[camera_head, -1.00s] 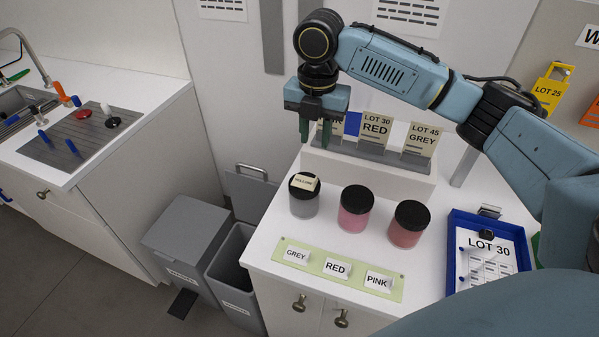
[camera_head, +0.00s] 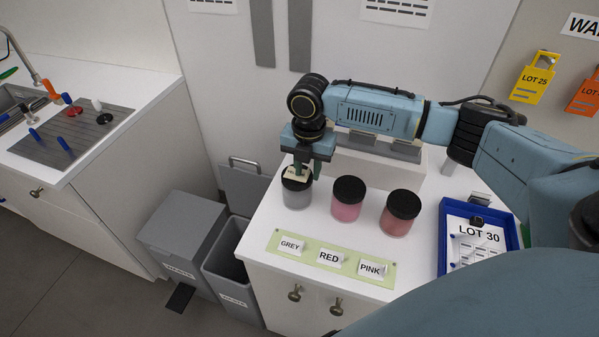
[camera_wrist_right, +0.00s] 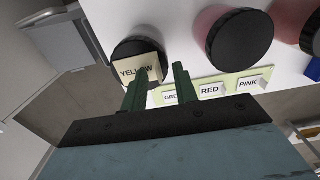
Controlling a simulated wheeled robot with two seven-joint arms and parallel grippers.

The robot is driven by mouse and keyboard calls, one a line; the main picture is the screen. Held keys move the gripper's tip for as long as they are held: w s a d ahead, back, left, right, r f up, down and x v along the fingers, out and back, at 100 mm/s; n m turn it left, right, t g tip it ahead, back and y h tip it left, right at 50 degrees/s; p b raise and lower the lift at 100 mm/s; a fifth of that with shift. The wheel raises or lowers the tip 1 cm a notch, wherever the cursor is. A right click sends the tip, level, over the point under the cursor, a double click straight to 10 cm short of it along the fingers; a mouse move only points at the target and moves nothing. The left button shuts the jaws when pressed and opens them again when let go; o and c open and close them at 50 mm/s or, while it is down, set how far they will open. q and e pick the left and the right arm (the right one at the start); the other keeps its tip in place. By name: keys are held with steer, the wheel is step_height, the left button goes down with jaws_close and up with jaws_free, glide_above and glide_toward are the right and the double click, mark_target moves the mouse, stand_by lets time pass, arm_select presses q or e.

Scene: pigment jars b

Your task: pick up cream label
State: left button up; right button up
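The cream label (camera_head: 293,175), which reads YELLOW in the right wrist view (camera_wrist_right: 133,68), lies on the black lid of the jar with grey contents (camera_head: 296,197). My right gripper (camera_head: 308,170) points down right at this lid. In the right wrist view its two green fingers (camera_wrist_right: 161,78) are apart with nothing between them. One finger overlaps the label's right edge in the picture; I cannot tell whether it touches. In the head view the gripper partly hides the label and lid. My left gripper is not in view.
A pink jar (camera_head: 347,202) and a red jar (camera_head: 399,216) stand to the right. In front is a green strip (camera_head: 311,262) with GREY, RED and PINK cards.

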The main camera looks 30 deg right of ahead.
steer(key=shift+c, duration=0.4)
jaws_close()
